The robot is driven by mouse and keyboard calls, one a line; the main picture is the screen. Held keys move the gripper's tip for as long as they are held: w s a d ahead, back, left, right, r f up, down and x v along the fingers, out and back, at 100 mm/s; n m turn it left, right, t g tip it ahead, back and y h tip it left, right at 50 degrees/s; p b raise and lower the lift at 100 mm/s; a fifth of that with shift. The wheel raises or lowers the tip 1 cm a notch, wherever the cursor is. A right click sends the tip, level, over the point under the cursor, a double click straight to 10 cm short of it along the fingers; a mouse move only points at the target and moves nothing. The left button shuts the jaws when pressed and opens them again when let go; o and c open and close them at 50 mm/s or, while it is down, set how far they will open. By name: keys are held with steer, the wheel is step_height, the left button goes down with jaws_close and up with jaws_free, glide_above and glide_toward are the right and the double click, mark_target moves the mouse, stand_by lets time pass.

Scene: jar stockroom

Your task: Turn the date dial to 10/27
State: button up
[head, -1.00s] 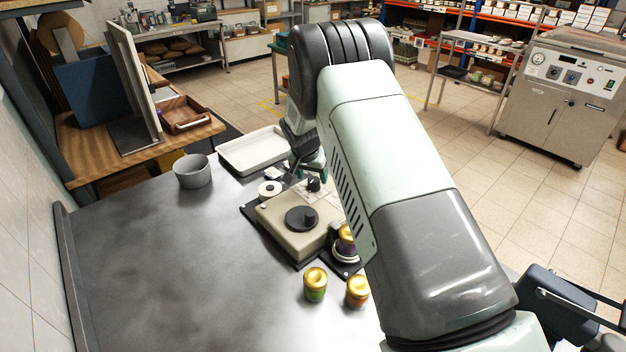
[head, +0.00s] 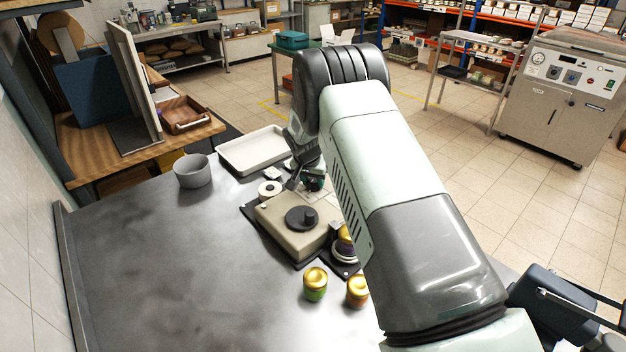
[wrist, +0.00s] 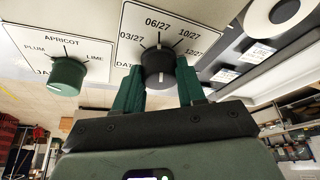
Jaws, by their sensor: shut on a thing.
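The date dial (wrist: 159,68) is a dark round knob on a white plate marked 03/27, 06/27, 10/27 and 12/27. Its pale mark appears to point up at 06/27, though it is small. My gripper (wrist: 160,85) is shut on the dial, with one green finger on each side. In the head view my gripper (head: 308,184) is at the back of the beige labelling machine (head: 285,235), and the dial is hidden there. A green flavour dial (wrist: 67,76), with PLUM, APRICOT and LIME around it, stands to the left in the wrist view.
A black round knob (head: 301,218) tops the machine. A label roll (head: 270,189) sits beside it. Gold-lidded jars (head: 315,284) stand in front. A white tray (head: 252,152) and grey bowl (head: 193,171) are behind and left. The table's left side is clear.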

steer(key=m+h, duration=0.1)
steer(key=m, duration=0.3)
steer(key=shift+a+h, duration=0.2)
steer(key=shift+h, duration=0.2)
steer(key=shift+w+m+g+h, duration=0.1)
steer(key=shift+m+g+h, duration=0.4)
steer(key=shift+m, duration=1.3)
steer(key=shift+g, duration=0.3)
steer(key=o, duration=1.1)
steer(key=shift+c, duration=0.2)
steer(key=v, duration=1)
steer(key=shift+r, duration=0.4)
